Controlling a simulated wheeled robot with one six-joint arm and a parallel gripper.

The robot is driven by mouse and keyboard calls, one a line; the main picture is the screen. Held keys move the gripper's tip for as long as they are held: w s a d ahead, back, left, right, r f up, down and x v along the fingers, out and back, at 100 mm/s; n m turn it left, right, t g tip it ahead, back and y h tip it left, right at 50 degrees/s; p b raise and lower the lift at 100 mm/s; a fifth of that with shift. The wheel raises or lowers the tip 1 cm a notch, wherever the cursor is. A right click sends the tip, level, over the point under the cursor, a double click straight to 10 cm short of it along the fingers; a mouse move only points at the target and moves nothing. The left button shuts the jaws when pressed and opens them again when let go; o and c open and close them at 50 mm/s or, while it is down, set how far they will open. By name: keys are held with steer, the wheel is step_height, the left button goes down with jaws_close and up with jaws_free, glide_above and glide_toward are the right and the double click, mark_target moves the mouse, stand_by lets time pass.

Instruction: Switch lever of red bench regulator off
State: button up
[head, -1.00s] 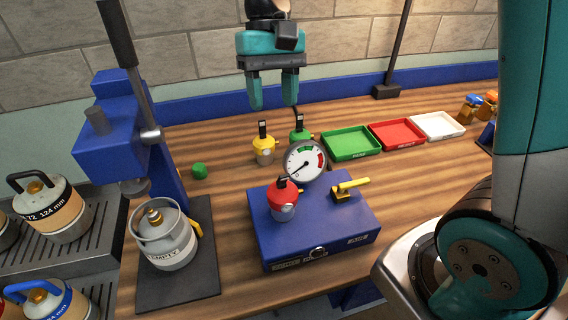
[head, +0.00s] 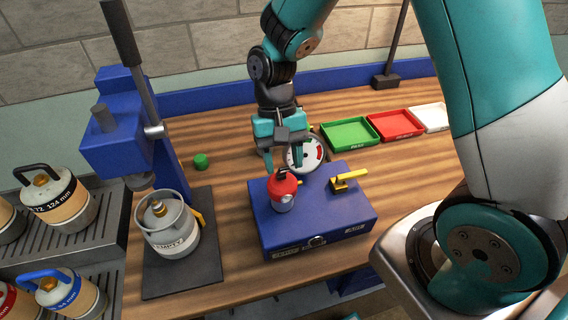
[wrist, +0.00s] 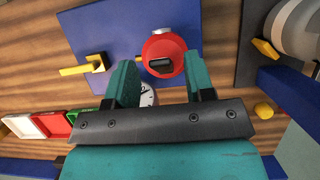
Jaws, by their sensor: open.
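The red bench regulator (head: 284,198) stands upright on the left part of the blue bench box (head: 335,210). A small dark lever (head: 281,174) is on its top, partly overlapped by my gripper's outline. In the wrist view the red round top (wrist: 163,42) shows with the dark lever (wrist: 160,62) lying across it. My gripper (head: 284,158) points down, open and empty, just behind and above the regulator. In the wrist view its two fingers stand either side of the red top; I cannot tell whether they touch it.
The gauge (head: 306,153) is close behind the regulator, partly hidden by my gripper. A yellow valve handle (head: 349,177) is on the box to the right. A grey canister (head: 170,232) stands left under a blue press (head: 125,145). Green (head: 346,137) and red (head: 396,124) trays lie behind right.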

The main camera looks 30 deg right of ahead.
steer(key=shift+x, duration=1.1)
jaws_close()
steer(key=shift+w+r+p, duration=0.1)
steer(key=shift+p, duration=0.3)
steer(key=g+p, duration=0.2)
steer(key=shift+w+d+r+y+p, duration=0.1)
steer(key=shift+w+r+y+p, duration=0.2)
steer(key=shift+w+p, duration=0.1)
steer(key=g+p, duration=0.1)
steer(key=w+g+p, duration=0.1)
steer(key=g+p, duration=0.1)
steer(key=shift+d+y, duration=0.1)
steer(key=shift+y, duration=0.2)
steer(key=shift+w+f+g, duration=0.1)
steer(key=shift+g, duration=0.2)
